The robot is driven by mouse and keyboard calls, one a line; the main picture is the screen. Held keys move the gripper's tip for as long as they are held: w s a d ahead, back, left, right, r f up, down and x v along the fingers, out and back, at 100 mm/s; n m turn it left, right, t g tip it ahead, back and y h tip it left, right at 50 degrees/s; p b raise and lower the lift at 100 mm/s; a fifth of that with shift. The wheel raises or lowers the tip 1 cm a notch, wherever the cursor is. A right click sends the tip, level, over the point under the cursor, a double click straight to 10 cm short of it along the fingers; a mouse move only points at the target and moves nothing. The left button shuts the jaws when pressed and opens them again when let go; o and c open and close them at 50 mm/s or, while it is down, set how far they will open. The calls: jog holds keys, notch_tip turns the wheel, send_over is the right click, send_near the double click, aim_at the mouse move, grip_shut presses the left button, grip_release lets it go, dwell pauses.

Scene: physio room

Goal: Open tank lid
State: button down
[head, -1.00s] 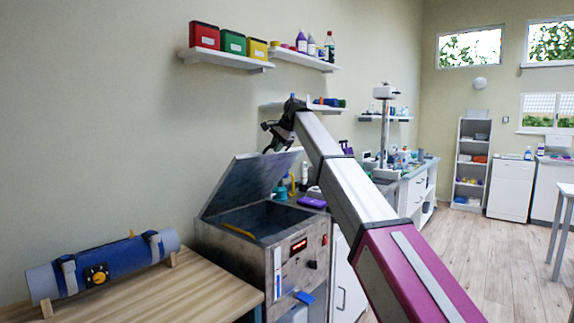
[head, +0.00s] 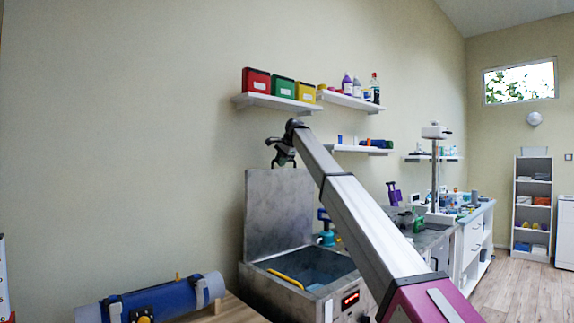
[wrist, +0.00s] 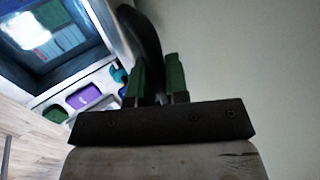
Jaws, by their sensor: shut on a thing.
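The tank (head: 262,290) is a grey metal box with a red display on its front. Its flat grey lid (head: 279,215) stands about upright at the back, and the tank's opening is uncovered. My gripper (head: 283,158) is at the lid's top edge. In the wrist view my gripper (wrist: 158,82) has its two green fingers shut on a dark curved handle (wrist: 146,35). The handle's join to the lid is hard to make out. The open tank also shows at the upper left of the wrist view (wrist: 82,58).
A blue roll (head: 160,300) lies on the wooden table left of the tank. Wall shelves (head: 277,103) with coloured boxes and bottles hang above. A counter (head: 440,232) with several items stands to the right. The wall left of the lid is bare.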

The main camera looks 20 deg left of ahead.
jog(key=shift+w+a, duration=0.3)
jog(key=shift+a, duration=0.5)
jog(key=c, duration=1.1)
grip_release()
jog(key=shift+c, duration=0.2)
jog(key=shift+r, duration=0.1)
jog(key=v, duration=1)
jog(key=shift+d+r, duration=0.15)
jog(key=shift+r, duration=0.2)
jog(key=shift+s, duration=0.1)
